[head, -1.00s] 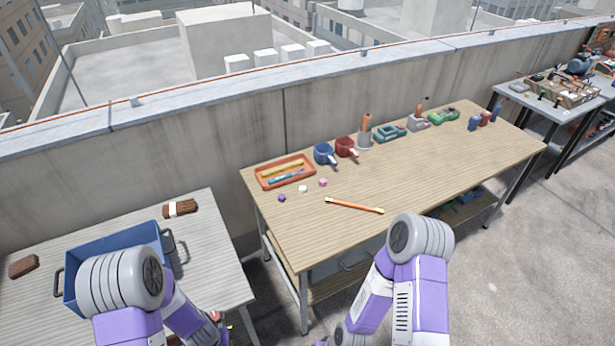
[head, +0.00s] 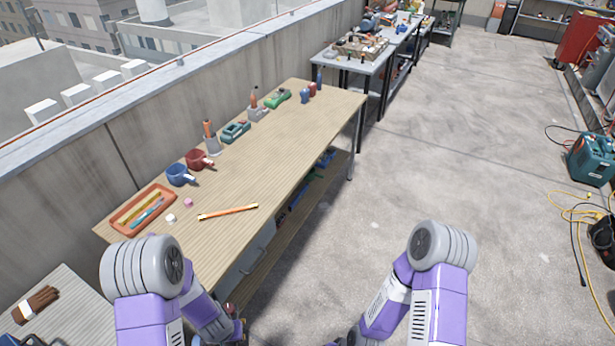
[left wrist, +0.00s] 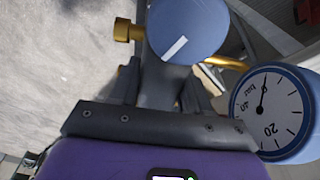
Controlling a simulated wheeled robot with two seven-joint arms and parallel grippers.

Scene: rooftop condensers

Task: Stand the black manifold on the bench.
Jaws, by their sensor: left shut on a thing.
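In the left wrist view my left gripper (left wrist: 160,92) is shut on the manifold. The manifold's dark body (left wrist: 160,70) sits between the fingers, with a round blue knob (left wrist: 188,28) bearing a white mark, a brass fitting (left wrist: 128,31) and a blue-rimmed pressure gauge (left wrist: 270,108). In the head view the held manifold is mostly hidden low by my left arm, at the bottom edge. The wood-topped bench (head: 275,165) lies ahead and to the left. My right gripper is below the head view's edge.
An orange stick (head: 228,212) lies near the front edge. The bench's middle is clear. Open floor (head: 440,170) lies to the right.

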